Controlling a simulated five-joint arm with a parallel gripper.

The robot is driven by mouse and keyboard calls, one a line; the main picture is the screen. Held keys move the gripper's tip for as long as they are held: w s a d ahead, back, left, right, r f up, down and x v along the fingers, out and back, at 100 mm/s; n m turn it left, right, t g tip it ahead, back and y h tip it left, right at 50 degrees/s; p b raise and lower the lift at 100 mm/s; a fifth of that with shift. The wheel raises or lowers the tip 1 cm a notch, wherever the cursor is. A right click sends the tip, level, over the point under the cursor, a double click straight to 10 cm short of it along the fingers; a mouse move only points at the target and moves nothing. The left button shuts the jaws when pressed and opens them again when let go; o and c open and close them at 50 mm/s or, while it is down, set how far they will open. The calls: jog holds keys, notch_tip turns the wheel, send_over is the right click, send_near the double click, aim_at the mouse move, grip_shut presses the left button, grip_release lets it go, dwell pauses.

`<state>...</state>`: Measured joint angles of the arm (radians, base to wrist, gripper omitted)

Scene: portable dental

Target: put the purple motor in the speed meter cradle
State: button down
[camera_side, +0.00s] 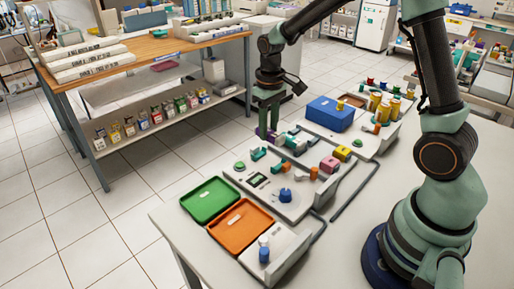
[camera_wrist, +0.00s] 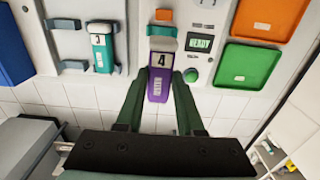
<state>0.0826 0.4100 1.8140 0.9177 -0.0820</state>
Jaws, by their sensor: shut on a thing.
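The purple motor (camera_wrist: 159,78), marked 4, is held between the two green fingers of my gripper (camera_wrist: 158,92) in the wrist view. In the side view my gripper (camera_side: 268,122) points down, with the purple motor (camera_side: 266,133) low between its fingers, near the far edge of the white instrument panel. The panel has a small READY display (camera_wrist: 200,44). Teal bracket pieces (camera_side: 258,154) stand on this panel near the motor and look like a cradle. In the wrist view the motor's upper end overlaps this bracket area, and I cannot tell if they touch.
A teal motor (camera_wrist: 101,46) marked 3 lies at brackets on the neighbouring panel. Green (camera_side: 208,199) and orange (camera_side: 240,228) trays lie at the near left. A blue box (camera_side: 330,113) and yellow cylinders (camera_side: 384,108) stand behind. A blue knob (camera_side: 285,195) rises from the panel.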

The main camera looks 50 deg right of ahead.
jog(key=shift+f, duration=3.45)
jog(key=shift+f, duration=0.1)
jog(key=shift+c, duration=2.2)
grip_release()
notch_tip(320, 180, up, 12)
jog(key=shift+r, duration=0.1)
jog(key=s+a+r+t, duration=0.1)
jog(key=s+r+t, duration=0.1)
jog(key=s+r, duration=0.2)
jog(key=s+a+r+t, duration=0.2)
jog(key=s+r+t, duration=0.1)
jog(key=s, duration=0.6)
jog(key=shift+s+a+r+t, duration=0.15)
jog(key=shift+a+r+t, duration=0.15)
jog(key=shift+r, duration=0.5)
